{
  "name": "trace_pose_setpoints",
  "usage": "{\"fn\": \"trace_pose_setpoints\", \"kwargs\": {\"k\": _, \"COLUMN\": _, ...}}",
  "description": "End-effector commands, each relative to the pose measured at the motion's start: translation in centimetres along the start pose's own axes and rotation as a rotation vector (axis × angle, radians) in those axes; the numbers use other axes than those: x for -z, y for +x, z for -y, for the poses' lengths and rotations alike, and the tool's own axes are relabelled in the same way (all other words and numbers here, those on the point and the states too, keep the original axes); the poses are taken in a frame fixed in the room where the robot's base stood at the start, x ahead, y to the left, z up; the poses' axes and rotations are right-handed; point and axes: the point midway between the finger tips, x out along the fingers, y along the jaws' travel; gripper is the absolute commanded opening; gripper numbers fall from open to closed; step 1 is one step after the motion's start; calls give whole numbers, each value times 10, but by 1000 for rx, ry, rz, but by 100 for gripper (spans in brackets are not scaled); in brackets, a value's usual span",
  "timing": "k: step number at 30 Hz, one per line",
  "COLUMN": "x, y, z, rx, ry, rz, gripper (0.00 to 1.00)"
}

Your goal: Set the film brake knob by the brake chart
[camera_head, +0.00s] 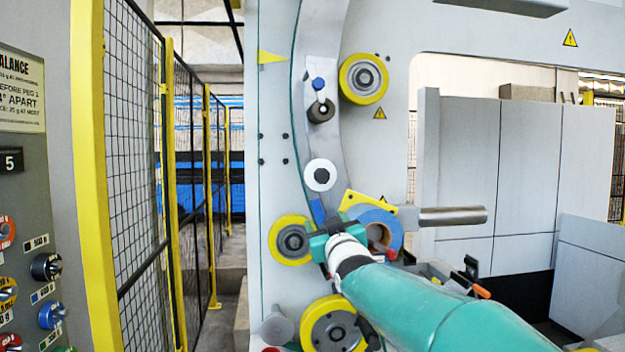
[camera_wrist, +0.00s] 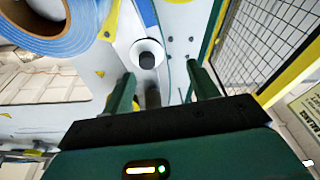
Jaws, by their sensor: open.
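A round white disc with a dark centre (camera_head: 320,175) is on the curved grey strip of the machine face. I cannot tell for certain that it is the film brake knob. A similar white part with a dark cap (camera_wrist: 148,55) shows ahead of my gripper in the wrist view. My gripper (camera_head: 327,238) is just below the disc in the head view, partly hidden by my arm. In the wrist view its two green fingers (camera_wrist: 161,72) are apart, with nothing clearly held between them. No chart is clearly readable as the brake chart.
Yellow-rimmed rollers (camera_head: 363,79) surround the strip. A mesh fence (camera_head: 130,150) and a panel with weights (camera_head: 22,220) stand left.

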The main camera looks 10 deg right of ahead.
Motion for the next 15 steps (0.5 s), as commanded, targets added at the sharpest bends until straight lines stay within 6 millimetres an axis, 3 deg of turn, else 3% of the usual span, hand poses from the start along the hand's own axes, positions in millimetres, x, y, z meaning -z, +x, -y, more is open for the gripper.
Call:
{"fn": "trace_pose_setpoints", "kwargs": {"k": 1, "x": 4, "y": 9, "z": -12, "rx": -15, "ry": 10, "rz": -43, "gripper": 59}}
{"fn": "trace_pose_setpoints", "kwargs": {"k": 6, "x": 21, "y": 22, "z": -32, "rx": -41, "ry": 26, "rz": -157, "gripper": 59}}
{"fn": "trace_pose_setpoints", "kwargs": {"k": 15, "x": 27, "y": 46, "z": -37, "rx": -43, "ry": 33, "rz": -180, "gripper": 59}}
